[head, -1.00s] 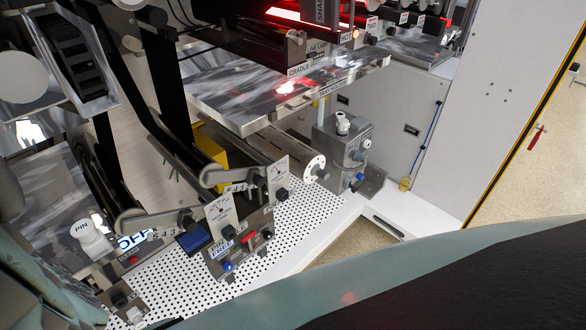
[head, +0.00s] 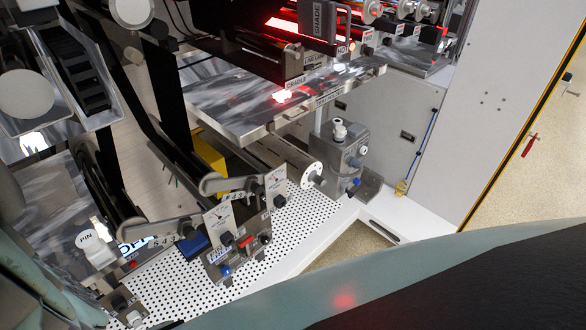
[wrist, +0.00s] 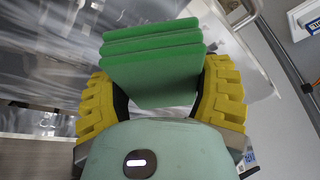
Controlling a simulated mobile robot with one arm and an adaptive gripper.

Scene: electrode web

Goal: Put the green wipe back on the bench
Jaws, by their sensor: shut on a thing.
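The green wipe (wrist: 152,62) is a folded, layered green pad in the wrist view. My gripper (wrist: 165,85) has its yellow ridged fingers on either side of the wipe and is shut on it. The wipe stands out past the fingertips, and its lower part is hidden behind my gripper's pale green body. A shiny metal surface lies behind it in the wrist view; I cannot tell whether this is the bench. My gripper and the wipe do not show in the head view.
In the head view, a machine holds a metal shelf (head: 235,112), dark web strips and a white perforated deck (head: 310,212). Gauges, a red switch and a grey valve block (head: 345,155) stand on the deck.

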